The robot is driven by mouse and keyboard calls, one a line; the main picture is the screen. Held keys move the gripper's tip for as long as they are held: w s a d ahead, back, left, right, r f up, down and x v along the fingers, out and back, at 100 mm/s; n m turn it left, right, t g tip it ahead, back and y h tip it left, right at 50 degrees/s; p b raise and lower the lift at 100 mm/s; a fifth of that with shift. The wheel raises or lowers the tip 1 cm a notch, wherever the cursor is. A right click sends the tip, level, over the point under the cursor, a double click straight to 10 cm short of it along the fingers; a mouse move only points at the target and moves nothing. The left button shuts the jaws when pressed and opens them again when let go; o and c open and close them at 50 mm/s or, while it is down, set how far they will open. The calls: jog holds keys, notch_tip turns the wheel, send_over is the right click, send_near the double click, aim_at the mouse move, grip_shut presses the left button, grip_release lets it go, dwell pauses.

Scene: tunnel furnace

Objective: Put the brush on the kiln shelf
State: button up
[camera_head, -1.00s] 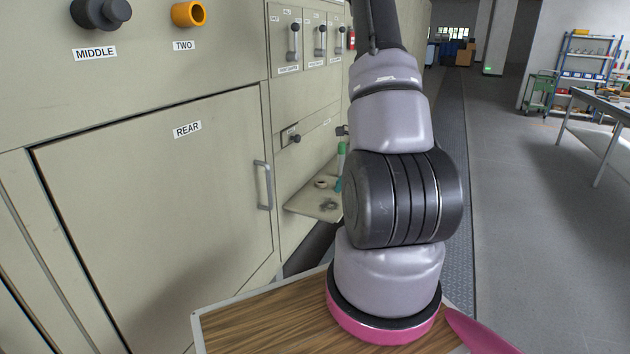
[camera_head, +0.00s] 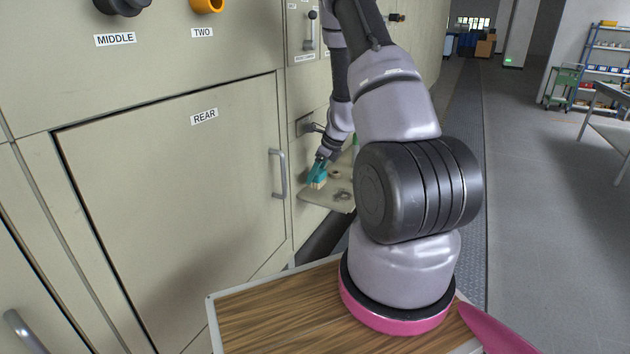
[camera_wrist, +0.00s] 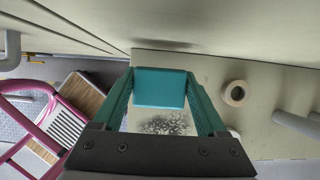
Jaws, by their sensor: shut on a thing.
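My gripper (camera_head: 327,152) is at the end of the arm, beside the kiln's panel and over a small light shelf (camera_head: 322,197). It is shut on the brush (camera_head: 317,183), whose pale lower end points down near the shelf's left part. I cannot tell if it touches the shelf. In the wrist view, a teal block (camera_wrist: 160,87), seemingly the brush's top, sits between my gripper's green fingers (camera_wrist: 161,100). The shelf (camera_wrist: 205,72) lies behind it, with a dark speckled smudge beneath the brush.
A tape roll (camera_wrist: 234,93) lies on the shelf, right of the brush. A green bottle (camera_head: 355,143) is partly hidden behind my arm. The kiln's REAR door (camera_head: 180,200) and its handle (camera_head: 278,174) are left of the shelf. The aisle on the right is clear.

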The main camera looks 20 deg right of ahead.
aim_at(315, 180)
jog(key=shift+w+a+f, duration=0.1)
jog(key=shift+w+f, duration=0.05)
jog(key=shift+f, duration=1.2)
jog(key=shift+f, duration=0.15)
jog(key=o, duration=1.4)
